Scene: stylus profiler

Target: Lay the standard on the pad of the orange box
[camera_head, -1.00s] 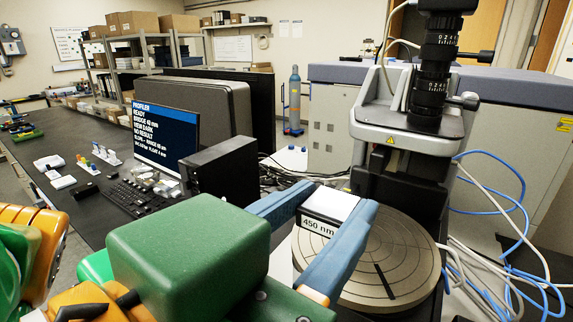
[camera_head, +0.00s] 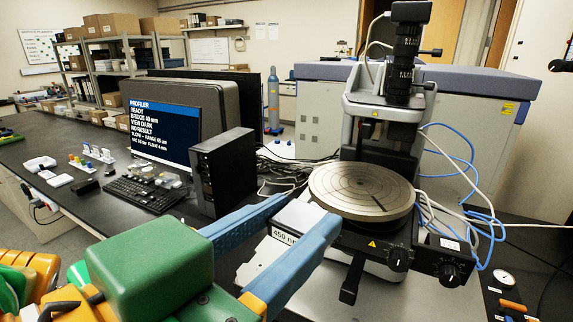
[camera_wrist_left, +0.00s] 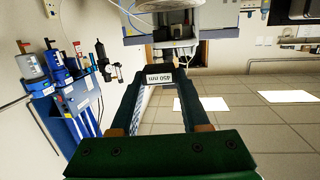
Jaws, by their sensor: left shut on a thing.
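The standard (camera_head: 300,214) is a small block with a white top and a "450 nm" label on its front face. My left gripper (camera_head: 307,208) is shut on it, with one blue finger on each side, and holds it up in front of the profiler's round stage. In the left wrist view the labelled standard (camera_wrist_left: 155,77) sits between the fingertips. I cannot make out the orange box or its pad in these frames. My right gripper is not in view.
The profiler's round stage (camera_head: 362,190) stands behind the standard, under the microscope column (camera_head: 405,60). Control knobs (camera_head: 399,258) and loose blue cables (camera_head: 470,170) are to the right. A black computer case (camera_head: 222,172), screen (camera_head: 163,133) and keyboard (camera_head: 145,192) stand on the dark bench.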

